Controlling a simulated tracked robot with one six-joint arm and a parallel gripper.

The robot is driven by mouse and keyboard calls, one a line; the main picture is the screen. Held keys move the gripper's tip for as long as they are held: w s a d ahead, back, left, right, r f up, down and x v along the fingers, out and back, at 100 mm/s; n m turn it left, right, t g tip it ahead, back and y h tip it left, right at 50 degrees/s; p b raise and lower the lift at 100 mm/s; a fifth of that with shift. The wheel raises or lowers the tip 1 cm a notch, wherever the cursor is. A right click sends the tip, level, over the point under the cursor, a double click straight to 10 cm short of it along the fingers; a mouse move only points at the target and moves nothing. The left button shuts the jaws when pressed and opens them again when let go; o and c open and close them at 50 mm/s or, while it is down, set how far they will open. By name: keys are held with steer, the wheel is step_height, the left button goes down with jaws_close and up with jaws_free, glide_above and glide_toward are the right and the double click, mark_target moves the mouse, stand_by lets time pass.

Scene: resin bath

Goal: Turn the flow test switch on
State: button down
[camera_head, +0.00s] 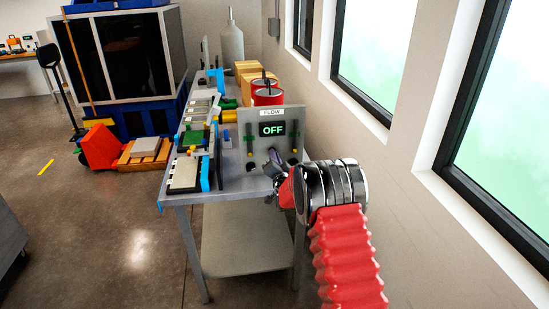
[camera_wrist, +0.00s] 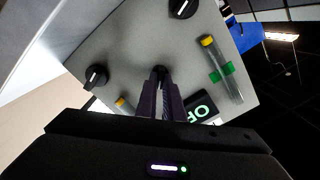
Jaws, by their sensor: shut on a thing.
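The grey flow panel (camera_head: 245,118) stands upright at the near end of the workbench. Its label reads FLOW and its dark display (camera_head: 272,128) reads OFF in the head view. In the wrist view the panel (camera_wrist: 125,45) is tilted, and its display (camera_wrist: 201,110) is partly cut off by my gripper. My gripper (camera_wrist: 160,80) is shut on a small dark switch (camera_wrist: 159,70) in the lower middle of the panel; the fingers hide most of it. In the head view my gripper (camera_head: 274,162) touches the panel's lower part.
Black knobs (camera_wrist: 95,76) (camera_wrist: 182,8) sit on either side of the switch. A capped tube (camera_wrist: 222,68) in a green clip is beside the display. The workbench (camera_head: 225,192) holds trays and red cans (camera_head: 267,97) behind the panel. A wall with windows (camera_head: 375,45) is close on the right.

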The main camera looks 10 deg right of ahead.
steer(key=m, duration=0.9)
steer(key=shift+d+f, duration=0.25)
steer(key=shift+d, duration=0.05)
stand_by(0.3)
steer(key=c, duration=1.9)
jaws_free()
steer(key=shift+a, duration=0.1)
steer(key=shift+o, duration=0.2)
steer(key=shift+s+r, duration=0.1)
steer(key=shift+s, duration=0.1)
steer(key=s, duration=1.3)
steer(key=shift+s, duration=0.25)
